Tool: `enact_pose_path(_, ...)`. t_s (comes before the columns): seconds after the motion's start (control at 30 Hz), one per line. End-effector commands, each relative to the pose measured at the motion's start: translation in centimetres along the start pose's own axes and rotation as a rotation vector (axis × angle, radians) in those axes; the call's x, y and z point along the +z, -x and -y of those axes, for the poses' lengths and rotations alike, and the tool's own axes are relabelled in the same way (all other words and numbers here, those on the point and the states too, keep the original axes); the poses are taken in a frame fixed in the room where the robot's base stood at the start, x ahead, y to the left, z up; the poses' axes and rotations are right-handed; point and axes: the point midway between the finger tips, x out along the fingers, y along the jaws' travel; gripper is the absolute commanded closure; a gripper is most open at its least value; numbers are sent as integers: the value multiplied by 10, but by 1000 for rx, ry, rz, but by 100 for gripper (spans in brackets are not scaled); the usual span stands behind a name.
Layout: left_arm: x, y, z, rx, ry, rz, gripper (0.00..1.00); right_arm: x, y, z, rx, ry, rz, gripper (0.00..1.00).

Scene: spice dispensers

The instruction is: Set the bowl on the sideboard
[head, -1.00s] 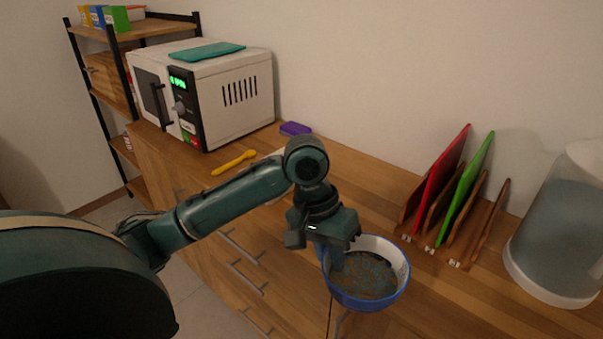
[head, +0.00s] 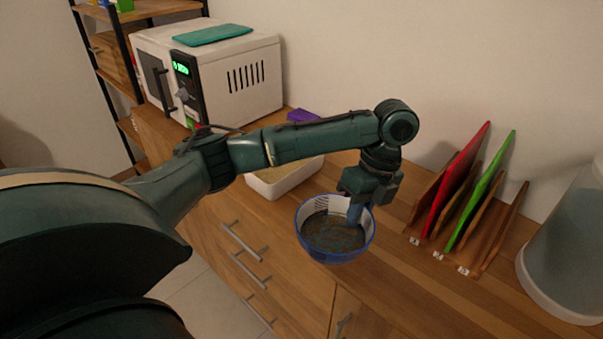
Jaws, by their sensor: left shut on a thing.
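The blue bowl (head: 335,252) has a pale inside wall and dark, grainy contents. My left gripper (head: 354,212) is shut on its far right rim, with one finger showing inside the bowl. The bowl looks about level and shows over the front part of the wooden sideboard (head: 420,290). I cannot tell whether its underside touches the top. My right gripper is not in view.
A white microwave (head: 245,75) with a teal board (head: 212,35) stands at the back left. A white tray (head: 285,182) lies behind my arm. A rack with red (head: 455,185) and green boards (head: 480,190) and a large clear container (head: 570,240) stand right. Front right top is clear.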

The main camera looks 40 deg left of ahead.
Motion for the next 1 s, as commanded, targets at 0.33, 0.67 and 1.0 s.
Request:
enact_pose_path(0.33, 29, 17, 12, -4, -688, 183, 100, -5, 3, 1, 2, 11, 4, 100)
enact_pose_path(0.67, 58, 30, 18, -1, -1227, 315, 100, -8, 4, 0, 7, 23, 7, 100)
enact_pose_path(1.0, 65, 9, 25, 4, -1372, 343, 100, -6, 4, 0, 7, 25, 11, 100)
